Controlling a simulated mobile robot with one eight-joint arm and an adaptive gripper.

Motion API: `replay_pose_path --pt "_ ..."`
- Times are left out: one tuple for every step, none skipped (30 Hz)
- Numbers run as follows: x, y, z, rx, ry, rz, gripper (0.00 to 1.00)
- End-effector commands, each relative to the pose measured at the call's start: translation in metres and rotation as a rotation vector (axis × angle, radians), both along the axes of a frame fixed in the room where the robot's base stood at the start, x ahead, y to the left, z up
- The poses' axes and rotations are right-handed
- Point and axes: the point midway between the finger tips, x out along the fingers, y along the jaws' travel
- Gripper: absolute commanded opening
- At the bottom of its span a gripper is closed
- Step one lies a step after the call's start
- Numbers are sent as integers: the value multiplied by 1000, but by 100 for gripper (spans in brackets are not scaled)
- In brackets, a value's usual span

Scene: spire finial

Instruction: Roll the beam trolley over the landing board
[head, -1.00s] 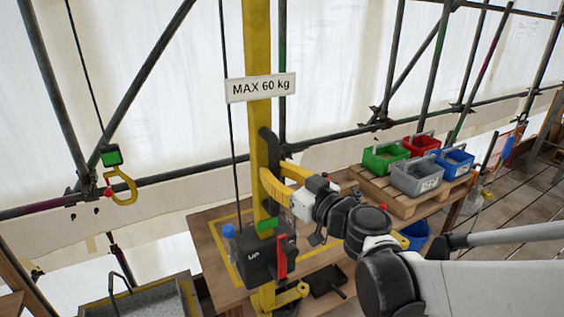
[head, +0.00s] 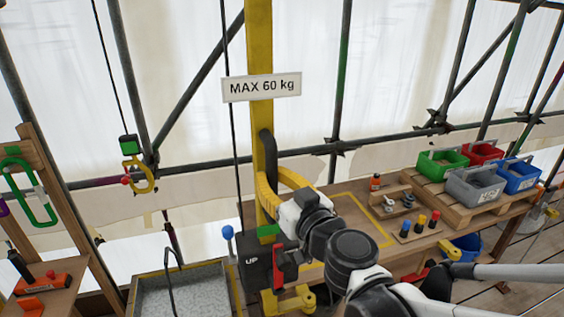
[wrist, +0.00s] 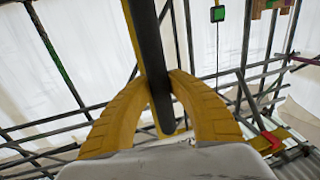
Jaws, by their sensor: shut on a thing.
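My gripper (head: 271,190), with yellow fingers, is shut on the dark handle (head: 266,150) on the yellow upright post (head: 261,45). In the wrist view the dark handle (wrist: 150,50) runs between the two fingers, against the post. A yellow hook (head: 141,178) hangs on a cable under a green block at the left, apart from my gripper. A wooden board (head: 335,200) with a yellow outline lies behind and right of the post. The overhead beam and its trolley are not in view.
A black box (head: 257,270) marked UP, with a red lever (head: 288,265), sits low on the post. A grey tray (head: 185,290) stands at lower left. Coloured bins (head: 473,187) stand on a pallet at right. A wooden stand with a green carabiner (head: 30,190) is at far left.

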Motion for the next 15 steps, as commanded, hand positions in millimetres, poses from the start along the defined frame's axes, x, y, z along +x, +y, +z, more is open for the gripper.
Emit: replay_pose_path --pt "-2 2 0 0 0 8 0" --pt "-2 2 0 1 1 8 0" --pt "-2 2 0 1 1 8 0" --pt "-2 2 0 1 1 9 0" --pt "-2 2 0 1 1 9 0" --pt "-2 3 0 1 1 9 25" --pt "-2 3 0 1 1 9 34" --pt "-2 2 0 1 1 9 43" --pt "-2 2 0 1 1 8 45" --pt "-1 2 0 1 1 8 45" --pt "-1 2 0 1 1 7 45" --pt "-1 2 0 1 1 7 45" --pt "-1 2 0 1 1 7 45" --pt "-1 2 0 1 1 6 45" --pt "-1 2 0 1 1 6 45"
